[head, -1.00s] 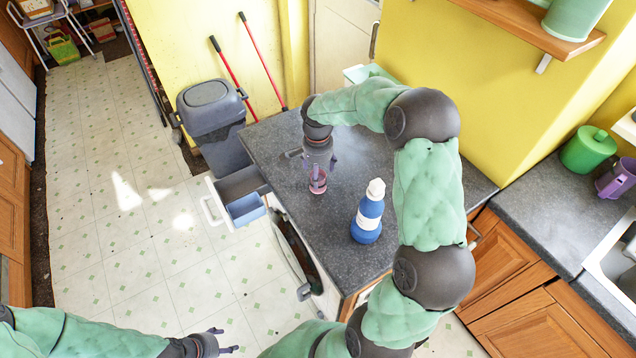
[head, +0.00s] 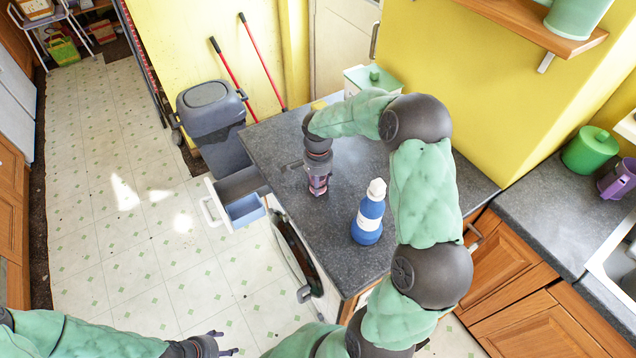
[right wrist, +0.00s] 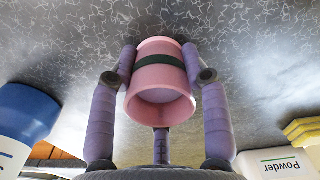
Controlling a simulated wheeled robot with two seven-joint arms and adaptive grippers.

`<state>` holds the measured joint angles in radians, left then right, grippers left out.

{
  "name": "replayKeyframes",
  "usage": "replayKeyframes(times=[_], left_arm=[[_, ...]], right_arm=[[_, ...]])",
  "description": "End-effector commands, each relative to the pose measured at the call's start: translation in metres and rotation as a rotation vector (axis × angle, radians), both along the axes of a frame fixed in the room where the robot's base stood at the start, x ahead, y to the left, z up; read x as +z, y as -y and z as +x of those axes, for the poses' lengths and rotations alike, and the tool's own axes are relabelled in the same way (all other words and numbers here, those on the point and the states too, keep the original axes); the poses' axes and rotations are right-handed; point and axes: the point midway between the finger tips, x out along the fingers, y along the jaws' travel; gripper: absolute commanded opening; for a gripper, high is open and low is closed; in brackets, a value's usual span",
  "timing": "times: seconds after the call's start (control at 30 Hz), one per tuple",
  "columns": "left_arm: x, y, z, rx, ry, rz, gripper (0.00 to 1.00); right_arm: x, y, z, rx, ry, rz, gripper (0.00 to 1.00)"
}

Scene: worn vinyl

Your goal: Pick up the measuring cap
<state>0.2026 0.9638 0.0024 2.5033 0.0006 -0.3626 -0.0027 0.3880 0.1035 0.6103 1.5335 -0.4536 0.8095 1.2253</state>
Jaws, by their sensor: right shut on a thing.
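The pink measuring cap (right wrist: 162,78), with a dark band around it, is in the middle of the right wrist view. My right gripper (right wrist: 160,76) has its purple fingers shut on the cap's sides. In the head view the right gripper (head: 318,186) points down over the dark worktop (head: 345,262), and the cap shows only in part between the fingers. I cannot tell whether the cap touches the worktop. My left gripper (head: 222,343) is open and empty over the floor at the bottom of the head view.
A blue and white bottle (head: 369,212) stands on the worktop right of my right gripper. A white box with a green lid (head: 372,77) is at the back. An open drawer with a blue compartment (head: 245,209) juts out left, near a grey bin (head: 212,110).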

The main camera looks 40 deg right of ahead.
Motion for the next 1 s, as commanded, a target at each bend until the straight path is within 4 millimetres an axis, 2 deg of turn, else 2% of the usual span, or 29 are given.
replayKeyframes(times=[0.27,0.53,0.67,0.83,1.0], left_arm=[[0.001,0.000,0.000,0.000,0.000,0.000,0.60],[0.007,0.000,0.000,0.000,0.000,0.000,0.60],[0.011,0.000,0.000,0.000,0.000,0.000,0.60],[0.018,0.000,0.000,0.000,0.000,0.000,0.60],[0.021,0.000,0.000,0.000,0.000,0.000,0.60]], right_arm=[[0.005,0.000,0.000,0.000,0.000,0.000,0.13],[0.037,-0.002,-0.002,0.002,0.001,-0.001,0.13],[0.057,-0.013,-0.016,0.001,0.003,-0.001,0.13],[0.095,-0.032,-0.039,0.002,0.004,-0.001,0.13],[0.109,-0.055,-0.069,0.003,0.002,0.000,0.13]])
